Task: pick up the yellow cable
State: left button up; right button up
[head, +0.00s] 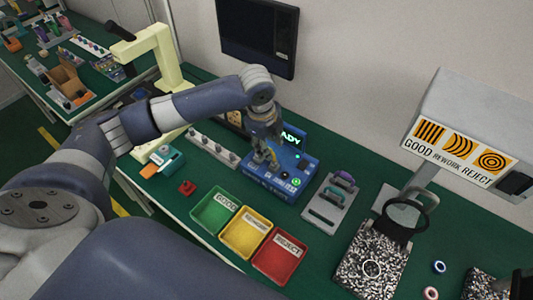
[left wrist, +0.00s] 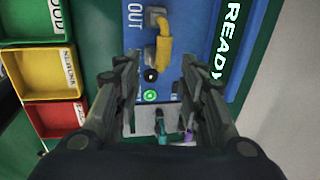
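The yellow cable (left wrist: 164,52) is a short, thick piece on the blue tester (left wrist: 200,20), beside the word OUT. Its ends meet grey plugs or sockets on the tester's top face. In the head view the yellow cable (head: 271,154) shows small and partly covered by my gripper. My left gripper (left wrist: 160,85) is open, with nothing between its fingers. In the head view the left gripper (head: 262,160) points down over the blue tester (head: 290,184). I cannot tell whether it touches the cable. My right gripper is not in view.
Green (head: 208,222), yellow (head: 231,247) and red (head: 263,268) bins stand in front of the tester. A grey holder with coloured connectors (head: 325,212) is to its right. A grey rail (head: 212,147) is to its left. A wall screen (head: 258,35) hangs behind.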

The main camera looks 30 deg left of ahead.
aim_at(271, 150)
pick_arm(q)
jog(key=f, duration=0.2)
jog(key=w+f+p, duration=0.1)
jog(key=f, duration=0.1)
jog(key=shift+w+f, duration=0.2)
jog(key=shift+f, duration=0.4)
grip_shut()
